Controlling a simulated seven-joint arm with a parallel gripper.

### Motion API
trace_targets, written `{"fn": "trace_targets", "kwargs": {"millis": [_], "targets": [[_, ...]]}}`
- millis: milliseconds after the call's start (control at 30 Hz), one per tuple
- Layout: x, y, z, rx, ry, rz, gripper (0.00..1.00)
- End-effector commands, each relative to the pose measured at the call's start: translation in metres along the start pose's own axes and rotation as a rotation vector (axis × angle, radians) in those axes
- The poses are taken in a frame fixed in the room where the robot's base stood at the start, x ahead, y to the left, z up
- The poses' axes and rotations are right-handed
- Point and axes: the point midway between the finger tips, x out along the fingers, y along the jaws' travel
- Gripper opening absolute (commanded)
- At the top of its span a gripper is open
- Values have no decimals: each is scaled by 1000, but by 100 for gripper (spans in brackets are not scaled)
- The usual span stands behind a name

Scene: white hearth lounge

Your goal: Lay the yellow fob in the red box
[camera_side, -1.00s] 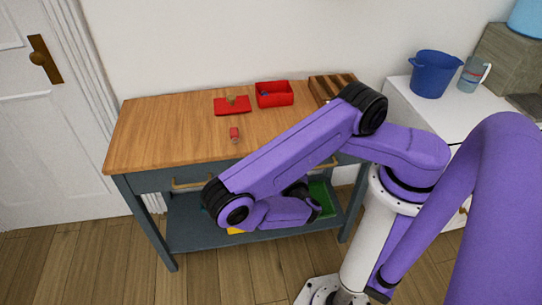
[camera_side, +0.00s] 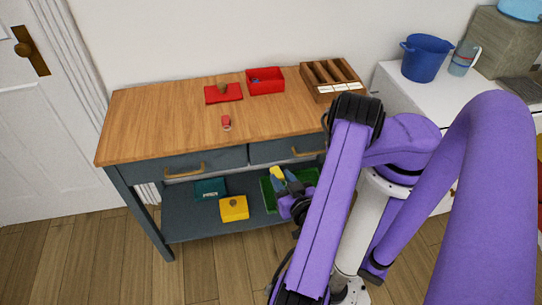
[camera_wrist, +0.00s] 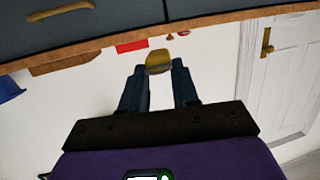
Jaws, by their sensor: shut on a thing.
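The yellow fob (camera_side: 277,173) is between the fingertips of my gripper (camera_side: 284,183), in front of the table and below its top, near the lower shelf. In the wrist view the yellow fob (camera_wrist: 158,62) sits at the tips of the two dark fingers of my gripper (camera_wrist: 158,78), which is shut on it. The red box (camera_side: 265,86) stands open at the back of the tabletop, up and to the left of my gripper. A small blue thing shows inside the box.
A flat red piece with a brownish knob (camera_side: 223,94) and a small red thing (camera_side: 226,122) lie on the tabletop. A wooden divided tray (camera_side: 333,84) stands right of the box. The shelf holds a teal piece (camera_side: 210,189), a yellow piece (camera_side: 234,209) and a green tray (camera_side: 268,196).

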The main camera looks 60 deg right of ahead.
Motion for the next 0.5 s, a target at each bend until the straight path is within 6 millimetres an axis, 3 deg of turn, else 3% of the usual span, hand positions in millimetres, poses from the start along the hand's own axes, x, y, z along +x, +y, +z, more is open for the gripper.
{"fn": "trace_targets", "kwargs": {"millis": [233,500], "targets": [[8,-52,22,6,-4,-24,0],[35,-110,-2,-24,-1,-153,0]]}}
